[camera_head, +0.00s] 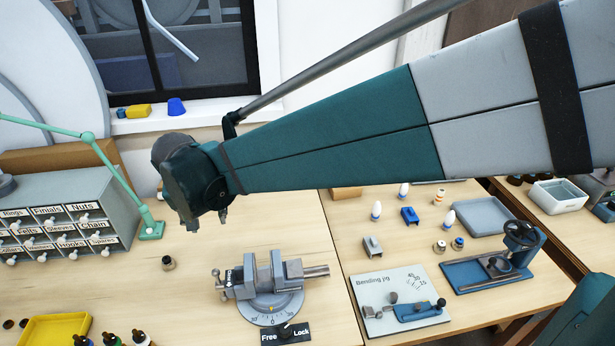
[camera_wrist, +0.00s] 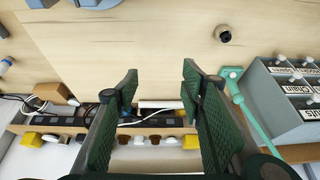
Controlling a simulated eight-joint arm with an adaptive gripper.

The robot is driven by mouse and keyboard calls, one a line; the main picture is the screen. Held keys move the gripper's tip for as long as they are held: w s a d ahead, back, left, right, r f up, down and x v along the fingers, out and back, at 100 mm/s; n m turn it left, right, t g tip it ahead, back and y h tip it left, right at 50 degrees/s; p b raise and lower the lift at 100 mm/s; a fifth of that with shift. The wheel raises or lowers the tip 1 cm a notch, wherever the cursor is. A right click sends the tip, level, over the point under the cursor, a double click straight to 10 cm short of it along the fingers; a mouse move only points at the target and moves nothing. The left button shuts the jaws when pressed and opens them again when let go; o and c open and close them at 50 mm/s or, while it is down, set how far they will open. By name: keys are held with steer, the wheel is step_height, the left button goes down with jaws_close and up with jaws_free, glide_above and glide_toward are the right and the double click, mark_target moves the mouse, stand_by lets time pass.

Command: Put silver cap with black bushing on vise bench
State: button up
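A small silver cap with a black bushing (camera_head: 168,263) stands on the vise bench (camera_head: 110,290), left of the vise (camera_head: 270,285). It also shows in the wrist view (camera_wrist: 223,34) as a round piece with a dark middle. My gripper (camera_head: 206,224) is above the bench, up and to the right of the cap in the head view. In the wrist view its two green fingers (camera_wrist: 160,78) are spread with nothing between them, clear of the cap.
A drawer cabinet (camera_head: 80,215) and a green lamp arm (camera_head: 105,160) stand at the left. A yellow tray (camera_head: 55,330) and bottles are at the front left. The right table holds a bending jig (camera_head: 400,300), a blue fixture (camera_head: 490,270) and small parts.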

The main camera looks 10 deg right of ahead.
steer(key=s+d+r, duration=0.3)
steer(key=s+d, duration=0.1)
steer(key=d, duration=0.7)
steer(key=s+d+r, duration=0.2)
steer(key=s+d, duration=0.1)
steer(key=d, duration=0.8)
steer(key=s+d+f+t, duration=0.2)
steer(key=s+d, duration=1.1)
steer(key=d, duration=0.2)
steer(key=shift+s+d, duration=0.3)
steer(key=shift+d, duration=0.1)
steer(key=shift+f, duration=0.1)
